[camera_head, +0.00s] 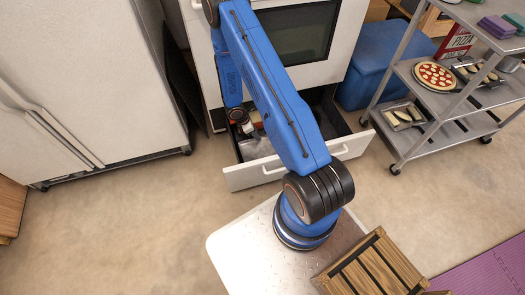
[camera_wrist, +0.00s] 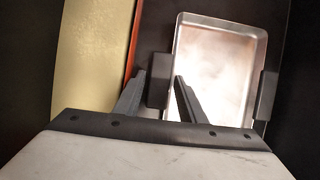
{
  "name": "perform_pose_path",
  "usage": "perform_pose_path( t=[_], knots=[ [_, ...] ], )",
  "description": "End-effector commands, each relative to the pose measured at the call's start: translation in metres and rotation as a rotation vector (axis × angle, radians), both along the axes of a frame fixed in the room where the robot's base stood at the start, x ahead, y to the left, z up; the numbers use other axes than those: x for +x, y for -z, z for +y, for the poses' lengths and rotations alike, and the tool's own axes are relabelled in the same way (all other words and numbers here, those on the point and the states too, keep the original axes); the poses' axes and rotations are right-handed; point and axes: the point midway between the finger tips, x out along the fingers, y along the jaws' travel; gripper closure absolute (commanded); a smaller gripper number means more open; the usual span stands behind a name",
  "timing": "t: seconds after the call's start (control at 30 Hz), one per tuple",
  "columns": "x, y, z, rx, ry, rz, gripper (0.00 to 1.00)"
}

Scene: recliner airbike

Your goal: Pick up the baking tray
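The baking tray (camera_wrist: 225,70) is a shiny metal rectangle with a raised rim and dark blocks, seemingly handles, on its left and right sides. In the head view, the tray (camera_head: 257,150) lies inside the open drawer (camera_head: 255,173) under the oven, partly hidden by my arm. My gripper (camera_wrist: 159,78) is open, its fingers on either side of the tray's left handle in the wrist view. I cannot tell whether they touch it. In the head view, my gripper (camera_head: 246,128) is low over the drawer.
A pale board with an orange-red edge (camera_wrist: 95,50) lies left of the tray. The white fridge (camera_head: 80,70) stands left and the blue box (camera_head: 385,60) right of the oven. A grey shelf cart (camera_head: 440,140) holds a pizza.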

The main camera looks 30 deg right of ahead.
Motion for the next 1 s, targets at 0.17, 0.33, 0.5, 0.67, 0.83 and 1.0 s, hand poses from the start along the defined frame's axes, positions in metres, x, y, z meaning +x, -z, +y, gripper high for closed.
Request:
perform_pose_path(
  t=[0.17, 0.33, 0.5, 0.67, 0.83, 1.0],
  knots=[
    [-0.0002, 0.0012, 0.0001, 0.0, 0.0, 0.0, 0.63],
    [-0.0003, 0.0034, 0.0001, 0.0, 0.0, 0.001, 0.63],
    [-0.0004, 0.005, 0.0001, 0.0, 0.0, 0.001, 0.63],
    [-0.0002, 0.005, 0.0, 0.0, 0.0, 0.0, 0.63],
    [-0.0002, 0.0049, 0.0001, 0.0, 0.0, 0.0, 0.82],
    [-0.0001, 0.0049, 0.0001, 0.0, 0.0, 0.0, 0.98]
  ],
)
